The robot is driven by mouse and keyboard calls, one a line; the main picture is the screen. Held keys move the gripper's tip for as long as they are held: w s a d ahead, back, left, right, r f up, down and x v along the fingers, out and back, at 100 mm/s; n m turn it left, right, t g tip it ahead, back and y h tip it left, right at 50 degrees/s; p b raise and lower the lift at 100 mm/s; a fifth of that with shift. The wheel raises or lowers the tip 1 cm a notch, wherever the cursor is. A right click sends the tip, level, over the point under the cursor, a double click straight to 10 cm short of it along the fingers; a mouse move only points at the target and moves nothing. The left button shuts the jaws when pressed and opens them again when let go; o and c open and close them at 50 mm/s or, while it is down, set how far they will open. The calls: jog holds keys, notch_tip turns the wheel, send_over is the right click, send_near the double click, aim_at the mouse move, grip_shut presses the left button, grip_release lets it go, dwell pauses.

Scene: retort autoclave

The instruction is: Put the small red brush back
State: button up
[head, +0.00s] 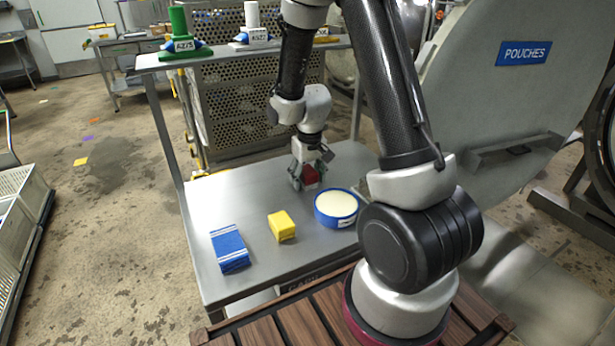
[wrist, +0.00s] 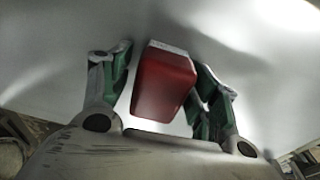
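The small red brush (wrist: 165,85) shows in the wrist view as a red block with a pale top edge, tilted between the two fingers of my gripper (wrist: 160,88). A pale gap shows between it and the left finger; the right finger is very close to it, and contact is unclear. In the head view my gripper (head: 309,178) points down, low over the steel table (head: 250,185), with the red brush (head: 310,174) between its fingers. Whether the brush rests on the table is hard to tell. Its underside is hidden.
On the table stand a blue sponge or block (head: 229,248), a yellow block (head: 281,226) and a blue round tub (head: 336,207) with cream contents. A raised shelf (head: 222,52) behind holds labelled stands. A large round door (head: 500,100) marked POUCHES is at right.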

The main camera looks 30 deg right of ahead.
aim_at(309, 172)
jog(key=r, duration=0.4)
jog(key=s+r, duration=0.1)
jog(key=r, duration=0.6)
jog(key=shift+s+a+r, duration=0.15)
jog(key=shift+s+r, duration=0.05)
jog(key=shift+r, duration=0.15)
jog(key=s+r+t, duration=0.1)
jog(key=s+r, duration=0.6)
jog(key=s, duration=0.4)
jog(key=s+d+r+t, duration=0.1)
jog(key=s+r, duration=0.7)
jog(key=s, duration=0.3)
jog(key=shift+r+t, duration=0.15)
jog(key=shift+t, duration=0.25)
jog(key=shift+s, duration=0.25)
